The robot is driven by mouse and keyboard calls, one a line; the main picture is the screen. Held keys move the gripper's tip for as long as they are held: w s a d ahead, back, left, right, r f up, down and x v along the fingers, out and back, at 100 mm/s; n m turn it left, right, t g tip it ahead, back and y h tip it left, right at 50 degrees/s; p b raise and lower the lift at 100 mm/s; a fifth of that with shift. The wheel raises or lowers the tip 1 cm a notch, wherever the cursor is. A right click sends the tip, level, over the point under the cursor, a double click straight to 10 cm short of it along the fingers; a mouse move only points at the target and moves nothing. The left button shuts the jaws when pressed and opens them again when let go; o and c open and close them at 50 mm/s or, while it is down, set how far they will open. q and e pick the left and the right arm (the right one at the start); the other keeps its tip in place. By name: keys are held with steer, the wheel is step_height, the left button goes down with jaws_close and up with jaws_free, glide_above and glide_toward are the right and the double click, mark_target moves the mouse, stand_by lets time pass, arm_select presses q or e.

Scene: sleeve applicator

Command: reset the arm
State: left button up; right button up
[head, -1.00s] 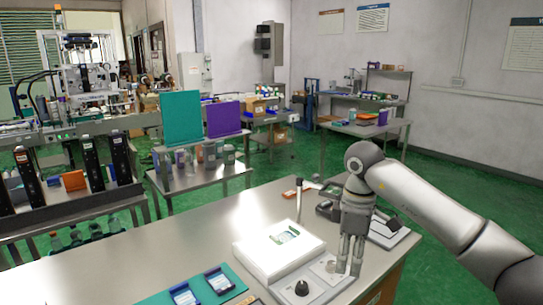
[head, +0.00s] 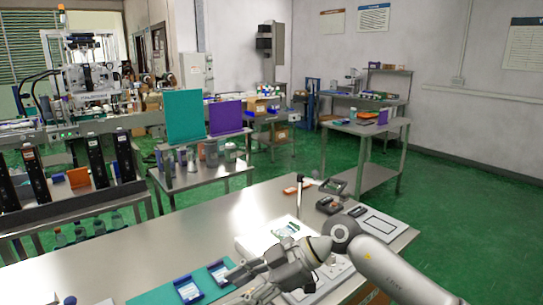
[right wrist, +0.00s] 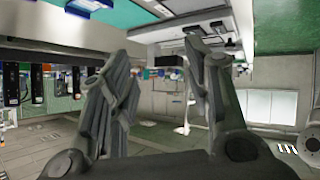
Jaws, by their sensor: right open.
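My right gripper (head: 236,286) is low over the front of the steel table (head: 200,233) in the head view, its fingers pointing left. In the right wrist view, its two fingers (right wrist: 160,62) stand apart with nothing between them. My right arm comes in from the lower right and covers part of the white applicator device (head: 258,238) and its control panel. My left gripper is not in view.
A teal mat with blue-edged trays (head: 188,290) lies left of the gripper. A dark upright post (head: 299,190), small dark devices (head: 328,206) and a flat pad (head: 379,225) are at the table's right. The table's left middle is clear.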

steer(key=s+a+r+t+y, duration=0.25)
steer(key=a+r+y, duration=0.25)
steer(key=r+y, duration=0.3)
steer(key=w+d+r+m+t+h, duration=0.3)
steer(key=w+d+m+t, duration=0.2)
steer(key=d+m+t, duration=0.85)
steer(key=s+d+f+m+h, duration=0.2)
steer(key=d+f+m+h, duration=0.2)
steer(key=d+f+h, duration=0.5)
steer(key=s+d+f+m+h, duration=0.1)
steer(key=d+f+m+h, duration=0.5)
steer(key=f, duration=0.5)
steer(key=s+d+f+n+g, duration=0.1)
steer(key=s+f+g, duration=0.35)
steer(key=s, duration=0.35)
steer(key=s+d+f+n+g+h, duration=0.1)
steer(key=s+f+n+g, duration=0.15)
steer(key=s+f, duration=0.45)
steer(key=s+d+f+g, duration=0.1)
steer(key=s+f+g, duration=0.3)
steer(key=s, duration=0.6)
step_height(320, 180, down, 27)
steer(key=s+g, duration=0.2)
steer(key=s+d+f+n+g, duration=0.1)
steer(key=s+d+f, duration=0.1)
steer(key=s+f, duration=1.3)
steer(key=shift+s+d+f, duration=0.15)
steer(key=shift+s+d, duration=0.2)
steer(key=shift+s, duration=0.5)
